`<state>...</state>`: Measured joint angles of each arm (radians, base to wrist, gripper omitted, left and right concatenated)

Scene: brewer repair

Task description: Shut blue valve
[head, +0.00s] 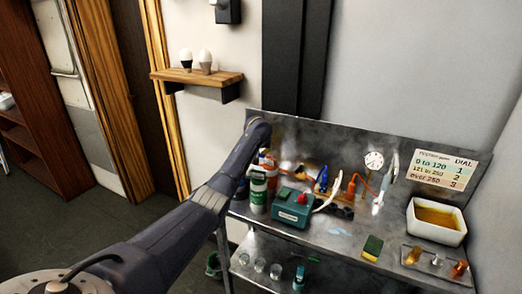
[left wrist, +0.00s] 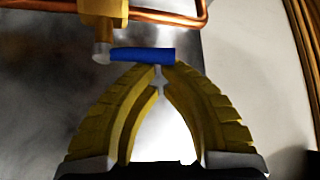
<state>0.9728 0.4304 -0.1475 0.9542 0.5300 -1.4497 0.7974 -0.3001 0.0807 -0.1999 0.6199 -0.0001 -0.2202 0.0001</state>
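The blue valve handle (left wrist: 142,54) is a short flat bar in the left wrist view. It lies roughly level across the picture, joined at its left end to a brass valve body under a copper pipe (left wrist: 170,18). My left gripper (left wrist: 159,72) has yellow ribbed fingers whose tips meet just below the bar. No part of the handle shows between them; whether the tips touch it I cannot tell. In the head view a blue handle (head: 322,178) stands on the bench, right of my left arm's end. My right gripper is not in view.
The metal bench holds a green-and-white canister (head: 258,190), a teal box (head: 292,210), a gauge (head: 374,160), a sponge (head: 372,247) and a tray of amber liquid (head: 437,217). Small vials stand at the right front.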

